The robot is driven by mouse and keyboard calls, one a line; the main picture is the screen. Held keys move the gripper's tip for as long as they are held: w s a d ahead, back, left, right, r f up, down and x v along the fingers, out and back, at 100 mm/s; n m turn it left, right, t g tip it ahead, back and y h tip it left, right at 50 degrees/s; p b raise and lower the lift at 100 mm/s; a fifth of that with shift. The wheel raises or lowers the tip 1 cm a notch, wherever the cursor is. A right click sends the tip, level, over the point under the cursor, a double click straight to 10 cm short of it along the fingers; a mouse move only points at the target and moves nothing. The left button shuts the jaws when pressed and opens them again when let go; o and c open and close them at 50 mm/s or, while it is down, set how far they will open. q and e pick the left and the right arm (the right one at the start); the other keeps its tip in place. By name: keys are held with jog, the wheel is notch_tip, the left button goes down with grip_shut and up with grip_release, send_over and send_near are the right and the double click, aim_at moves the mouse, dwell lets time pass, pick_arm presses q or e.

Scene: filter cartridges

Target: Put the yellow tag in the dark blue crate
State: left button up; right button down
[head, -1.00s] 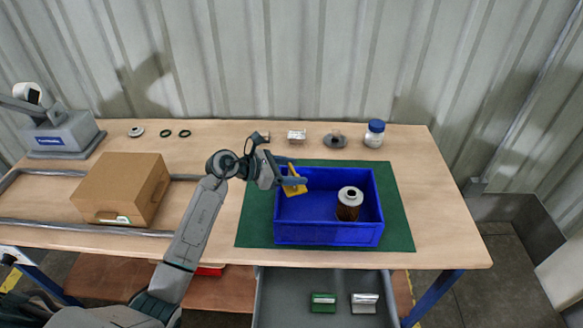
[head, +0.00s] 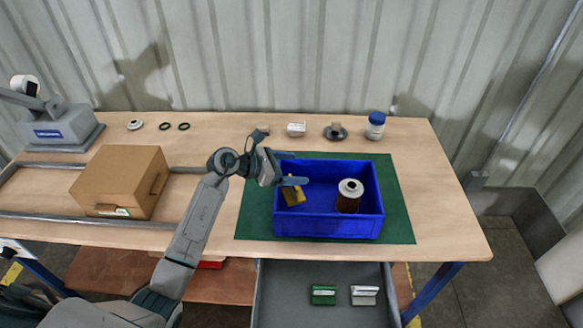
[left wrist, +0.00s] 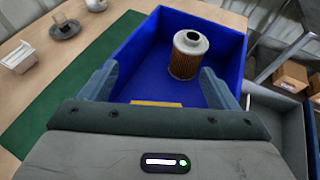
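The dark blue crate (head: 328,229) stands on a green mat (head: 400,205) on the workbench. The yellow tag (head: 293,195) is inside the crate at its left end, below my left gripper. My left gripper (head: 300,168) is open over the crate's left side, its fingers spread apart. In the left wrist view, the open fingers (left wrist: 160,80) stand wide apart, and part of the tag (left wrist: 157,103) shows beyond the palm. A filter cartridge (head: 348,197) with a pale top stands upright in the crate; it also shows in the left wrist view (left wrist: 188,55). My right gripper is not in view.
A cardboard box (head: 120,180) sits at the left. A blue-lidded jar (head: 375,126) and several small parts line the back of the bench. Below, an open grey drawer (head: 330,275) holds a green block (head: 323,295) and a silver one (head: 364,295).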

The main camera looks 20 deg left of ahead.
pick_arm(q)
jog(key=shift+r, duration=0.15)
jog(key=b+v, duration=0.4)
jog(key=v, duration=0.8)
jog(key=shift+r, duration=0.4)
